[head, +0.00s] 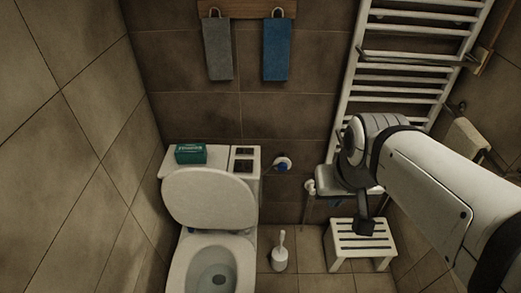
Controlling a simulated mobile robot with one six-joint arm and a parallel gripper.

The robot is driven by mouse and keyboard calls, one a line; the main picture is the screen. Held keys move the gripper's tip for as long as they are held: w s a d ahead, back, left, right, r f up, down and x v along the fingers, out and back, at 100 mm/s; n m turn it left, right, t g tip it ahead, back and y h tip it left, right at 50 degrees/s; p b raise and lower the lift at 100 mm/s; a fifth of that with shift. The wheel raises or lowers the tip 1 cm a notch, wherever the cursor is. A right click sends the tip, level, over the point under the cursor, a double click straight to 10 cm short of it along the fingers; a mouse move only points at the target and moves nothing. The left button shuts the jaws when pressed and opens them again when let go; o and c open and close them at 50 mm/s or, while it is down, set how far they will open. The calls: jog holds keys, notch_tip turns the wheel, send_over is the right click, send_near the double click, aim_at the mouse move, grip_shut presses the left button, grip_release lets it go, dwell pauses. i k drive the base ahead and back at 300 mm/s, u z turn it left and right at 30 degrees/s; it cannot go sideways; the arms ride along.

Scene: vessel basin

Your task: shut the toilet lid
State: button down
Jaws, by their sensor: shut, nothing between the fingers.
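The white toilet (243,258) stands at the lower left of the head view, with its bowl open. Its lid (211,198) is raised and leans back toward the cistern (249,170). My gripper (363,229) hangs at the end of my arm, pointing down, to the right of the toilet and well apart from it. It looks small and dark here, shut and empty, in front of the white slatted stool.
A green box (191,153) lies on the cistern top. A toilet brush (280,252) stands on the floor right of the toilet. A white slatted stool (345,250) and a towel radiator (400,75) are at right. Grey (217,50) and blue (277,48) towels hang behind.

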aim_at(196, 198)
jog(key=u, duration=1.6)
jog(key=k, duration=0.75)
jog(key=z, duration=0.5)
jog(key=i, duration=1)
jog(key=z, duration=0.05)
